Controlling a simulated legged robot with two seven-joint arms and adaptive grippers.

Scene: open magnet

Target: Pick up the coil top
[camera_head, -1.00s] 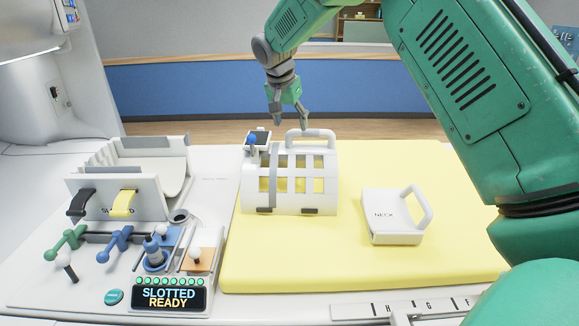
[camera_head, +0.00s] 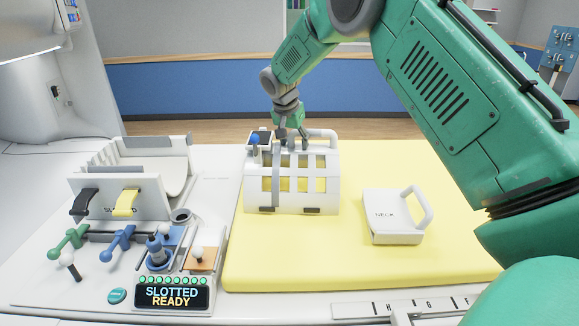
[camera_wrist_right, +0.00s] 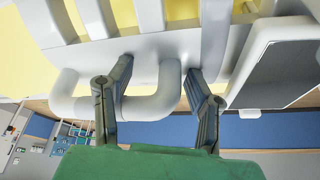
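The coil top (camera_head: 292,183) is a white slatted cage with a grey strap and a looped handle, standing on the yellow pad (camera_head: 380,270). My right gripper (camera_head: 292,142) is down at the coil's top, by the left part of the handle (camera_head: 322,134). In the right wrist view my right gripper (camera_wrist_right: 158,72) is open, its fingers on either side of one end post of the handle (camera_wrist_right: 168,88). Gaps show between the fingers and that post. A dark rectangular panel (camera_wrist_right: 290,70) on the coil is beside the right finger. My left gripper is not in view.
A white block labelled NECK (camera_head: 390,215) with its own handle lies to the right on the pad. At left stand a slotted rack (camera_head: 120,190), levers and a display (camera_head: 171,295) reading SLOTTED READY. The pad between coil and NECK block is clear.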

